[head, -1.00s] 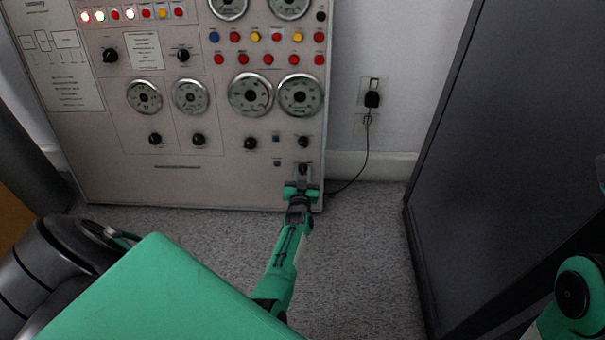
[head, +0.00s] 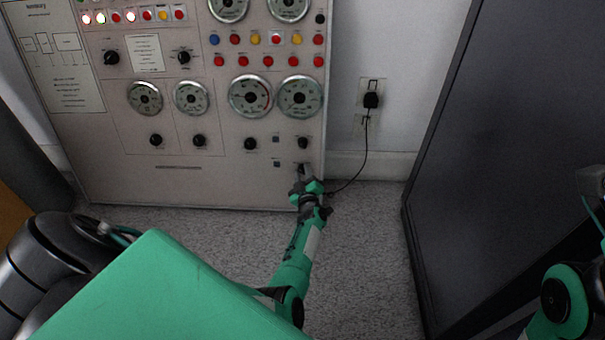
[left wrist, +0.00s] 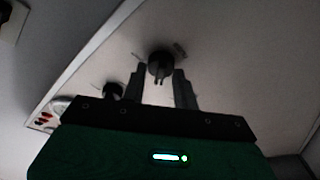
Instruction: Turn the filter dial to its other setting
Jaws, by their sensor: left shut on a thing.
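The dial is a small black knob (head: 301,168) at the lower right of the pale instrument panel (head: 240,185). My left gripper (head: 303,177) is at it, with its arm reaching up from below. In the left wrist view the dark round dial (left wrist: 160,64) sits at the tips of my two left fingers (left wrist: 160,82), which are shut on it from both sides. The gripper is rolled, so the panel looks slanted there. The dial's markings are too dark to read. At the right edge of the head view only part of my right arm shows; its jaws are not clear.
Another black knob (head: 303,143) sits just above the dial. Several gauges, lamps and knobs fill the panel. A black plug (head: 371,100) with a cord is in the wall at right. A large dark panel (head: 510,130) stands further right. The carpet (head: 365,250) between is clear.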

